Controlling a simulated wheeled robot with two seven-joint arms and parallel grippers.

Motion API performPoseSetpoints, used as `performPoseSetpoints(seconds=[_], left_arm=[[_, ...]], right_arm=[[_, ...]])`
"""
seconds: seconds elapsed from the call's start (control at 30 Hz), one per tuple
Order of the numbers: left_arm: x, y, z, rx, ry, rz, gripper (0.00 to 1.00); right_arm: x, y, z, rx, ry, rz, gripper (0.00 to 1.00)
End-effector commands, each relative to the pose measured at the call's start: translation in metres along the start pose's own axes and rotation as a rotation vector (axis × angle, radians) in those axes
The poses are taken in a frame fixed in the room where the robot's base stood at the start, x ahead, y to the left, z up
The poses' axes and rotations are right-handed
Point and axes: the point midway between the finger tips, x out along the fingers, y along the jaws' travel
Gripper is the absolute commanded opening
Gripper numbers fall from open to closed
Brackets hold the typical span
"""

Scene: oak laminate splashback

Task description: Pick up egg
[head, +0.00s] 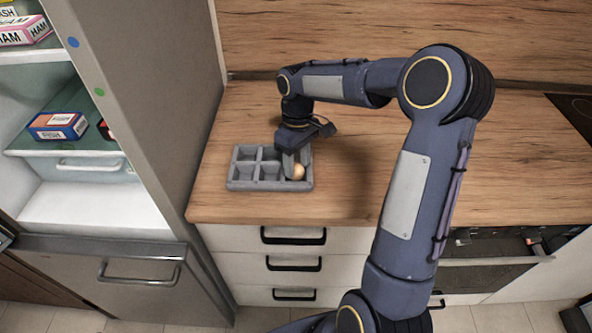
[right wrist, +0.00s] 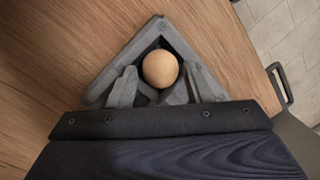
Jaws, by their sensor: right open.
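A tan egg (head: 298,172) sits in the front right compartment of a grey egg tray (head: 240,186) on the wooden counter. The other compartments that I can see in the head view look empty. My right gripper (head: 293,166) reaches down over the right side of the tray at the egg. In the right wrist view, the egg (right wrist: 160,69) lies ahead of and between the two open grey fingers (right wrist: 158,88). A tray corner (right wrist: 160,30) surrounds it there. I cannot tell whether the fingers touch the egg. My left gripper is not in view.
An open fridge (head: 90,165) with boxes on its shelves stands at the left. Drawers with black handles (head: 293,236) are below the counter. A dark hob (head: 575,112) is at the far right. The counter right of the tray is clear.

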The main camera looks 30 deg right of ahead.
Motion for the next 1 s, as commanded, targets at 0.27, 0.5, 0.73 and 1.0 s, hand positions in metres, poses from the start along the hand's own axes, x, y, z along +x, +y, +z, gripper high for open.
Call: performPoseSetpoints(seconds=[0.27, 0.5, 0.73, 1.0], left_arm=[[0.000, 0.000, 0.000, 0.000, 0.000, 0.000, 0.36], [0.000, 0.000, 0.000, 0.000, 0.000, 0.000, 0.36], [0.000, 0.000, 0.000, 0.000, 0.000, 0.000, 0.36], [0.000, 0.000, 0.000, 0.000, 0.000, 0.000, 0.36]], right_arm=[[0.002, 0.000, 0.000, 0.000, 0.000, 0.000, 0.42], [0.001, 0.000, 0.000, 0.000, 0.001, 0.001, 0.13], [0.001, 0.000, 0.000, 0.000, 0.001, 0.001, 0.12], [-0.021, -0.003, 0.001, 0.001, 0.004, 0.004, 0.12]])
